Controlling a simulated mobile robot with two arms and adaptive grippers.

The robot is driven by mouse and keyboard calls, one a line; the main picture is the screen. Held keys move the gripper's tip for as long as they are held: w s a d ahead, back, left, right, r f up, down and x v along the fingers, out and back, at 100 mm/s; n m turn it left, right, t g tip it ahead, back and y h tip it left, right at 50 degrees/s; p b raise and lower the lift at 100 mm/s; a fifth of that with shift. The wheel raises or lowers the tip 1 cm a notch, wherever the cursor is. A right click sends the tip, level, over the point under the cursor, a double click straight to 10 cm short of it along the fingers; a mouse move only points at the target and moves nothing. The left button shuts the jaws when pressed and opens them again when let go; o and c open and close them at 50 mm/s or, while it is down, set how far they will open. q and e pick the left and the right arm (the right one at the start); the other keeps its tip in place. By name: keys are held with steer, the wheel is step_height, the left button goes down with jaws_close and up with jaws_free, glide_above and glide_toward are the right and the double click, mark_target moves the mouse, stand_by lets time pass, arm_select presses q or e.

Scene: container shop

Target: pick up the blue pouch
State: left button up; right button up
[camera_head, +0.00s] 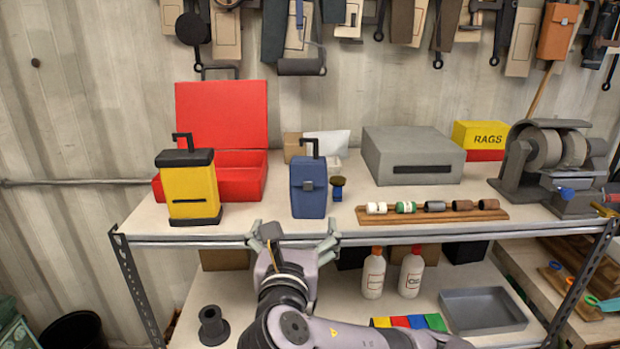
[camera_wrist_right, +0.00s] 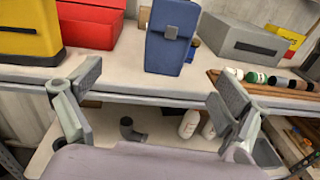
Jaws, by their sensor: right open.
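The blue pouch (camera_head: 309,188) stands upright on the top shelf near its front edge, with a dark hook-like handle on top and a small grey clasp on its front. It also shows in the right wrist view (camera_wrist_right: 172,40), upper middle, with its top cut off. My right gripper (camera_head: 293,236) is open and empty just in front of the shelf edge, below the pouch and apart from it. In the right wrist view its two fingers (camera_wrist_right: 156,90) are spread wide on either side of the pouch. My left gripper is not in view.
Left of the pouch stand a yellow case (camera_head: 190,190) and an open red box (camera_head: 240,178). Right are a small dark-topped item (camera_head: 337,187), a wooden rack (camera_head: 430,217) of small rolls, a grey box (camera_head: 413,158) and a bench grinder (camera_head: 552,160). The shelf's front edge (camera_head: 390,238) lies close to the gripper.

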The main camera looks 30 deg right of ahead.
steer(key=s+r, duration=0.2)
steer(key=p, duration=0.2)
glide_toward(308, 180)
steer(key=x, duration=0.7)
steer(key=shift+f, duration=0.15)
steer(key=p+x, duration=0.2)
steer(key=x, duration=0.2)
steer(key=shift+w+d+p, duration=0.3)
steer(key=shift+w+d, duration=0.15)
steer(key=shift+w, duration=0.1)
steer(key=shift+c, duration=0.3)
steer(key=c, duration=1.3)
